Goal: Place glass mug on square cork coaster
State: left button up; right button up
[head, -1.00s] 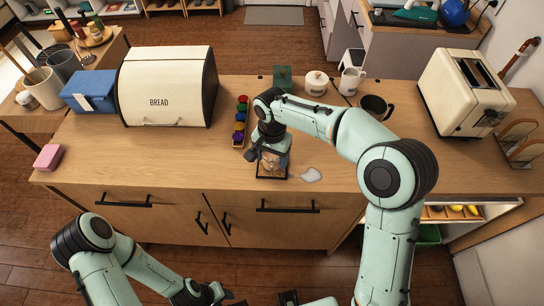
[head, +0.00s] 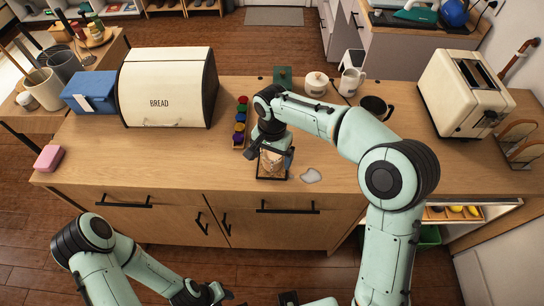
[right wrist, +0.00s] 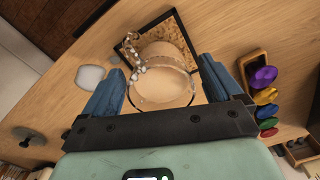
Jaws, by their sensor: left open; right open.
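The clear glass mug (right wrist: 163,78) is upright between the fingers of my right gripper in the right wrist view, its handle toward the upper left. It appears to stand on the square cork coaster (right wrist: 176,31), which has a dark border. The coaster's front edge also shows in the head view (head: 272,178), near the counter's front. My right gripper (right wrist: 163,92) is open around the mug, with gaps beside the glass. The wrist hides part of the mug in the head view. My left gripper (head: 222,296) is open and empty, low in front of the cabinets.
A pale puddle-like patch (head: 311,175) lies right of the coaster. A rack of coloured pieces (head: 240,122) stands behind to the left. A bread box (head: 166,88), white mug (head: 351,81), dark mug (head: 375,106) and toaster (head: 466,92) stand farther back. The counter's left front is mostly clear.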

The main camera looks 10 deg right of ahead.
pick_arm(q)
jog(key=shift+w+r+p, duration=0.75)
jog(key=shift+w+r, duration=0.05)
jog(key=shift+r, duration=0.3)
pick_arm(e)
notch_tip(320, 180, up, 11)
jog(key=shift+f, duration=0.15)
